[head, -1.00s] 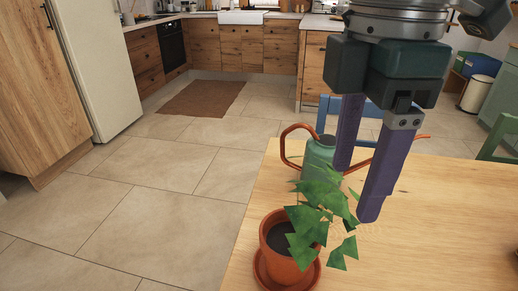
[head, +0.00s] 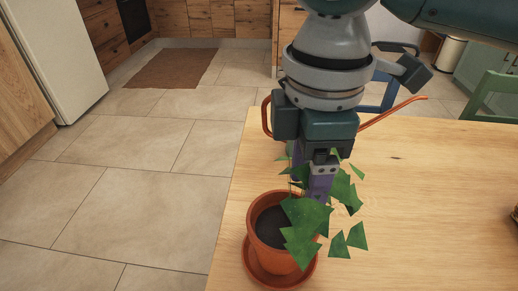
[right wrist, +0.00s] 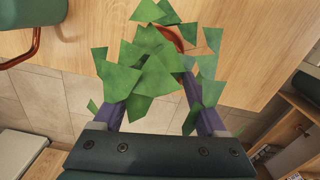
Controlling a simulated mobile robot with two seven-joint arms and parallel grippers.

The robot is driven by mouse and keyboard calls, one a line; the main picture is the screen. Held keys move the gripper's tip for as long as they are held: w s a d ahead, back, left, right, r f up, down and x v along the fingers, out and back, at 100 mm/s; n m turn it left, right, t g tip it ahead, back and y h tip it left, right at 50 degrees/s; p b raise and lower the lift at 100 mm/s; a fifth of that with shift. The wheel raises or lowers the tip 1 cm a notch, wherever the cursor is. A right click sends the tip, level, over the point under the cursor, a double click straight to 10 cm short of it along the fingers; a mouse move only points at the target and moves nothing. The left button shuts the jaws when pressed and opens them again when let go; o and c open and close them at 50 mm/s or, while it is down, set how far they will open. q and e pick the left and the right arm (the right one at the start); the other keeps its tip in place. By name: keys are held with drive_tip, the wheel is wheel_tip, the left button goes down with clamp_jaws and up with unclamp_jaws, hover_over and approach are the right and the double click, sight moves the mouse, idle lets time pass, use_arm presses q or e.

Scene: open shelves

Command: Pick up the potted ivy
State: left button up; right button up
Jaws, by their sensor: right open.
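The potted ivy is a terracotta pot (head: 262,232) with dark soil and green leaves (head: 306,214), upright on a terracotta saucer near the left edge of the wooden table. My right gripper (head: 314,192) is above the pot's far right side, its purple fingers pointing down among the leaves. In the right wrist view, the ivy leaves (right wrist: 150,65) lie in front of and between the two spread fingers (right wrist: 160,112) and hide most of the pot. The gripper is open and holds nothing. My left gripper is in neither view.
A green chair (head: 495,95) and a blue chair (head: 392,92) stand at the table's far side.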

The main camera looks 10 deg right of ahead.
drive_tip(key=shift+f, duration=0.25)
clamp_jaws()
idle(0.4)
drive_tip(key=shift+w+r, duration=0.1)
idle(0.8)
